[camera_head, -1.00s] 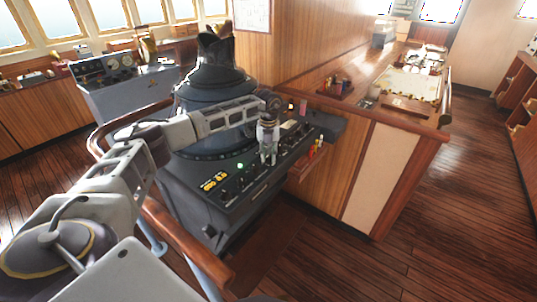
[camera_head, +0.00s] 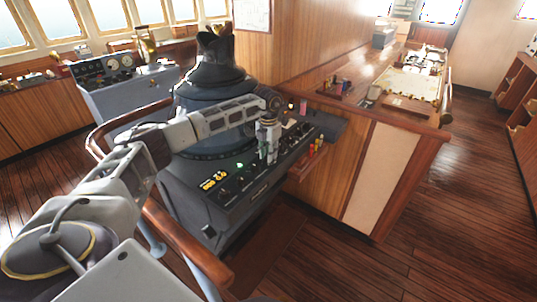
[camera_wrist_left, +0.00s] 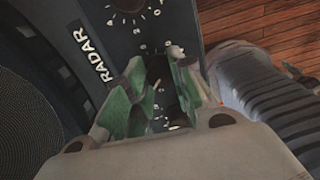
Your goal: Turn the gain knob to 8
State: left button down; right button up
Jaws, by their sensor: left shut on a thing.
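The radar console's dark control panel (camera_head: 240,178) carries a row of knobs and a lit green lamp. My left gripper (camera_head: 267,158) points down at the panel's knob row. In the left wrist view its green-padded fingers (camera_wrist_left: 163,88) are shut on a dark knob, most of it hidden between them. White scale marks show around it; I cannot read its label or setting. Another knob (camera_wrist_left: 130,5) with a numbered dial sits above it in that view. The word RADAR is printed on the panel beside the fingers. My right gripper is not in view.
A wooden handrail (camera_head: 180,236) curves round the console's near left side. A wood-panelled counter (camera_head: 385,113) with a chart and small items stands to the right. A ribbed grey cylindrical part (camera_wrist_left: 262,95) lies close to the right finger in the wrist view. The floor at right is clear.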

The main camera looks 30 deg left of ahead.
pick_arm(q)
jog(key=m, duration=0.5)
jog(key=shift+b, duration=0.4)
jog(key=m, duration=0.2)
jog(key=shift+m, duration=0.3)
jog(key=m, duration=0.2)
jog(key=shift+m+b, duration=0.3)
jog(key=shift+m, duration=0.1)
jog(key=m, duration=0.4)
jog(key=shift+b, duration=0.3)
jog(key=m, duration=0.4)
jog(key=shift+m, duration=0.4)
jog(key=m+b, duration=0.1)
jog(key=m, duration=0.4)
jog(key=shift+r, duration=0.1)
